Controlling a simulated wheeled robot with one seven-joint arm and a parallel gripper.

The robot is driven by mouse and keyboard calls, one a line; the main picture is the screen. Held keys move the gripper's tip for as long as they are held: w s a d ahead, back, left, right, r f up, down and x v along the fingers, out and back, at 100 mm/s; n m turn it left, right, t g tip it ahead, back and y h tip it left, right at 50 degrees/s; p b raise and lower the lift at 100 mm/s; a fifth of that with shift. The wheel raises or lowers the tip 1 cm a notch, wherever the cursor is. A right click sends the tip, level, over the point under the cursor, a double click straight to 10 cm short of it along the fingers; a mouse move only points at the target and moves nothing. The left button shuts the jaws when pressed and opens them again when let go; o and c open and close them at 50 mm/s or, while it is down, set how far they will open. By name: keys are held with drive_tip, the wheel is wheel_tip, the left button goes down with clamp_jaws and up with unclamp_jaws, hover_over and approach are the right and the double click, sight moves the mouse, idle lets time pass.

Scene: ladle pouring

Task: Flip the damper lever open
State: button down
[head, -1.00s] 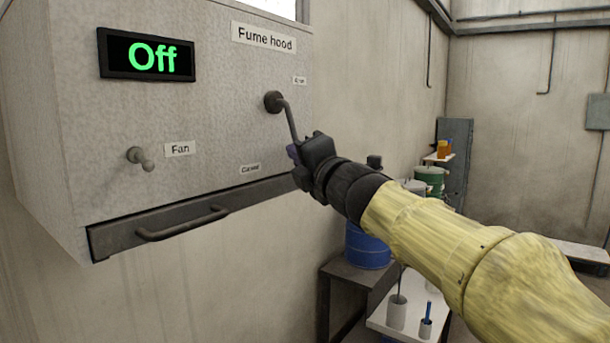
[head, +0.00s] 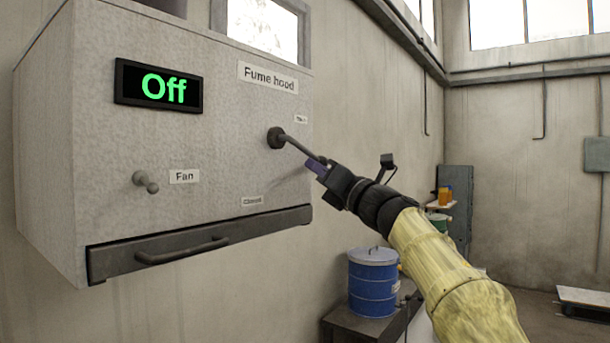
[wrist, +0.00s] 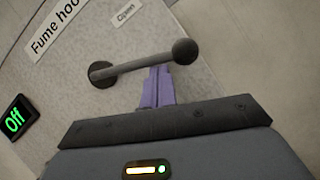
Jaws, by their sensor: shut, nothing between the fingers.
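The damper lever (head: 298,148) is a grey rod on a dark round pivot on the fume hood's front. It points right and slightly down, between the small upper label (head: 301,119) and the "Closed" label (head: 252,201) below. In the wrist view the lever (wrist: 135,65) runs from its pivot to a round knob, near the "Open" label (wrist: 125,14). My gripper (head: 316,165) has purple fingers and is shut, with nothing between them. Its fingertips (wrist: 157,72) are at the underside of the rod near the knob; they appear to touch it. The knob is partly hidden in the head view.
The fume hood (head: 215,135) has an "Off" display (head: 158,86), a fan knob (head: 146,182) and a handle bar (head: 182,252) along its lower edge. A blue drum (head: 372,285) stands on a low table below my arm. The space right of the hood is open.

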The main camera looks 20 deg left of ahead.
drive_tip(key=shift+w+d, duration=0.1)
idle(0.6)
drive_tip(key=shift+f+b, duration=0.5)
drive_tip(key=shift+b, duration=0.2)
drive_tip(key=f+b, duration=0.1)
drive_tip(key=s+f+b, duration=0.1)
drive_tip(key=a+f+b, duration=0.1)
drive_tip(key=shift+s+f+b, duration=0.1)
drive_tip(key=shift+s+b, duration=0.1)
drive_tip(key=shift+b, duration=0.15)
drive_tip(key=b, duration=0.5)
approach(296, 178)
drive_tip(key=v, duration=0.5)
drive_tip(key=shift+w+d+r, duration=0.15)
drive_tip(key=shift+r, duration=0.05)
